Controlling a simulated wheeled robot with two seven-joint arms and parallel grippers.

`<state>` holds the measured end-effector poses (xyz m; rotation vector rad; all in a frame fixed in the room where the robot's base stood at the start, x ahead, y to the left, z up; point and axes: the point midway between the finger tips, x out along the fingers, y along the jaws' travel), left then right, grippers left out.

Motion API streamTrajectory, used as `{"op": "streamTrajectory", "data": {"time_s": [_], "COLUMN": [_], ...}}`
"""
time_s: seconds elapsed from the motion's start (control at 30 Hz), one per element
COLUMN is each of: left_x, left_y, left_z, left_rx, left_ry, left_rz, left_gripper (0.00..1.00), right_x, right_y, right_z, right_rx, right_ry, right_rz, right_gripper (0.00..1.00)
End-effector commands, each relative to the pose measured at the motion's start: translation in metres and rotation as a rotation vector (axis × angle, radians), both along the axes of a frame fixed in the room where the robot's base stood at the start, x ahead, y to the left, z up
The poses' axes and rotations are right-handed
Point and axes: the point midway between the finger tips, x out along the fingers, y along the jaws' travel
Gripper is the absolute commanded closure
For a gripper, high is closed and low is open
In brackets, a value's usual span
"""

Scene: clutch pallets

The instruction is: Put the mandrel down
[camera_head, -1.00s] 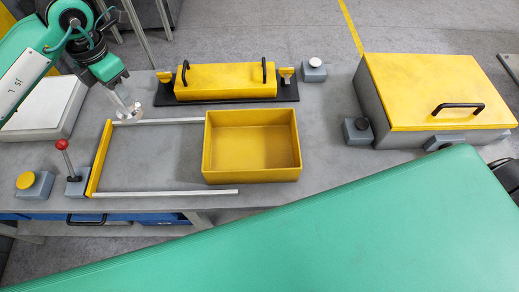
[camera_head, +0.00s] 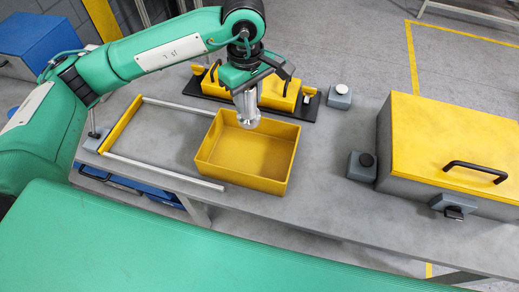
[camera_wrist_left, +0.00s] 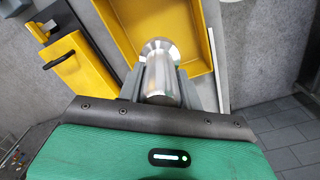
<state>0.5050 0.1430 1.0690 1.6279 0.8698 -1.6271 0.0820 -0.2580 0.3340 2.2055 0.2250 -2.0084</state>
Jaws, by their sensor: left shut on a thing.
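The mandrel (camera_head: 248,110) is a shiny silver metal cylinder with a wider flange at its lower end. My left gripper (camera_head: 244,92) is shut on it and holds it pointing down over the back part of the yellow open bin (camera_head: 238,178). In the left wrist view, the mandrel (camera_wrist_left: 159,68) sits between the two grey fingers (camera_wrist_left: 158,84), with the yellow bin (camera_wrist_left: 206,30) behind it. The bin looks empty where its floor shows. The mandrel's upper part is hidden by the gripper. My right gripper is not in view.
A yellow block with black handles (camera_head: 277,94) stands on a black base behind the bin. A metal rail frame (camera_head: 170,173) lies left of the bin. A yellow-lidded grey box (camera_head: 455,140) and a black-knobbed block (camera_head: 361,166) stand at right. Bare table lies between.

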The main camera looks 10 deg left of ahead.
Motion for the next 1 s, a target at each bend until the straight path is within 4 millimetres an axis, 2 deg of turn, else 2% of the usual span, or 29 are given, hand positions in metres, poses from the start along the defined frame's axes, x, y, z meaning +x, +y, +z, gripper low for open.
{"op": "streamTrajectory", "data": {"time_s": [0.4,0.5,0.77,1.0], "left_x": [-0.001,-0.001,-0.001,-0.001], "left_y": [0.000,0.000,0.000,0.000], "left_z": [-0.106,-0.124,-0.144,-0.176], "left_rx": [0.001,0.001,0.001,0.001], "left_ry": [0.005,0.003,0.003,0.003], "left_rz": [0.004,0.003,0.004,0.005], "left_gripper": [0.97,0.97,0.97,0.97], "right_x": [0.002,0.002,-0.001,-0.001], "right_y": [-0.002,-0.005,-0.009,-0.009], "right_z": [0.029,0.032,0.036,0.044], "right_rx": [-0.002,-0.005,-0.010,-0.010], "right_ry": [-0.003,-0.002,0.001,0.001], "right_rz": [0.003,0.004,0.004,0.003], "right_gripper": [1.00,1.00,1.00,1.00]}}
